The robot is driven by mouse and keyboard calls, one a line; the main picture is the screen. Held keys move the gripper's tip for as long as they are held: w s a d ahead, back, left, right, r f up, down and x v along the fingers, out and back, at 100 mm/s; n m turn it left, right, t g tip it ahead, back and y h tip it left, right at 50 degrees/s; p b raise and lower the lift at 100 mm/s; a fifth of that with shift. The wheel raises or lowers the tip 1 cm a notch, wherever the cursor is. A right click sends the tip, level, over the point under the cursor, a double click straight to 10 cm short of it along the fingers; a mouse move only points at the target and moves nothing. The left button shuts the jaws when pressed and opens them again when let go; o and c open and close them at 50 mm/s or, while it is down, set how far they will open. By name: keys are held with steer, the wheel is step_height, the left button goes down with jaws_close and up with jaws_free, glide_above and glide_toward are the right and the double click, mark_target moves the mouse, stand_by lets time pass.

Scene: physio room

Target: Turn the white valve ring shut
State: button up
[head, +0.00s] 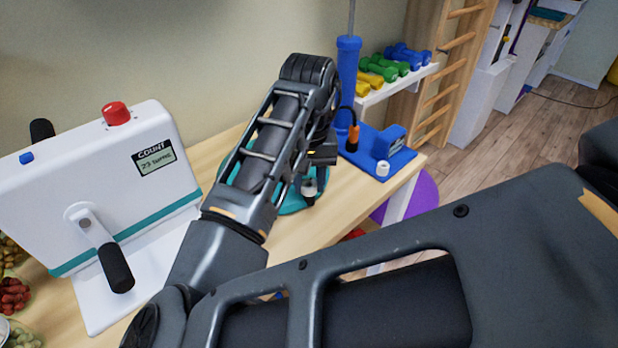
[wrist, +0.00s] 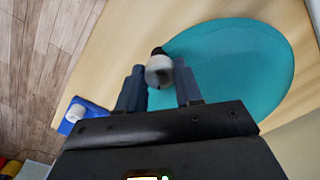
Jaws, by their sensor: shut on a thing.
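The white valve ring (wrist: 159,72) sits at the edge of a round teal cushion (wrist: 225,70), with a small black part beside it. In the wrist view it lies between the two dark fingers of my gripper (wrist: 159,82), which is shut on it. In the head view the white ring (head: 309,187) shows just below my gripper (head: 316,170), and my arm hides much of the teal cushion (head: 291,204). How far the ring is turned cannot be told.
A white hand-crank machine (head: 95,180) with a red knob stands at the left of the wooden table (head: 320,220). A blue pump (head: 349,80) with a white cap (head: 383,169) on its base stands close behind my gripper. Dumbbells (head: 398,67) lie on a rack beyond.

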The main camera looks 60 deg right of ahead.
stand_by(0.4)
steer(key=o, duration=1)
steer(key=shift+o, duration=0.2)
